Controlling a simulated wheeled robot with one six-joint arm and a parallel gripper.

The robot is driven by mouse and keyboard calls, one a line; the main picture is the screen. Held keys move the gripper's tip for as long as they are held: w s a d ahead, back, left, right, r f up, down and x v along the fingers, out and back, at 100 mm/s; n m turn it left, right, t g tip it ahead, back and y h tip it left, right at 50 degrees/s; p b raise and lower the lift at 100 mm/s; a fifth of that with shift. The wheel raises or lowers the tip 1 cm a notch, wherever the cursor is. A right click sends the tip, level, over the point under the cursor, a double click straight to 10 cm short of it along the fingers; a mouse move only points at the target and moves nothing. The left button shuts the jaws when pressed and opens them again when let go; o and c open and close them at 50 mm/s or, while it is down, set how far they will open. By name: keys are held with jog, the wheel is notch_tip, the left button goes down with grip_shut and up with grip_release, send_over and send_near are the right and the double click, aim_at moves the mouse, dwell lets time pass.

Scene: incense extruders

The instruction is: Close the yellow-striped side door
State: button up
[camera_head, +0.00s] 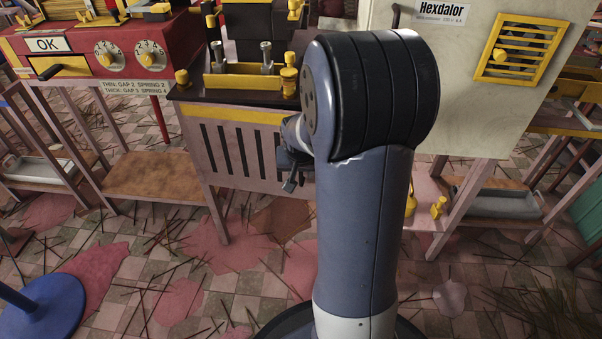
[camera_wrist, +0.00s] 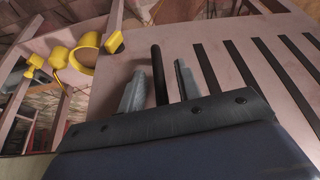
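The side door (camera_head: 232,148) is a pinkish panel with vertical dark slots and a yellow stripe along its top, on the front of the dark-topped bench. In the head view I cannot tell how far it stands open. My gripper (camera_head: 289,180) is at its right part, partly hidden by my arm. In the wrist view the slotted door (camera_wrist: 190,60) fills the middle and right. My gripper's two grey fingers (camera_wrist: 160,82) are apart, with a dark upright bar (camera_wrist: 158,62), seemingly a handle, showing between them. Contact with the bar cannot be told.
A red machine (camera_head: 90,55) stands to the left and a cream cabinet (camera_head: 475,80) to the right. Yellow knobs (camera_head: 438,207) sit on a low shelf right of my arm. A blue round base (camera_head: 45,308) is at the lower left. Thin sticks litter the open floor.

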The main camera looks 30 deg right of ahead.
grip_shut()
dwell(0.3)
dwell(0.3)
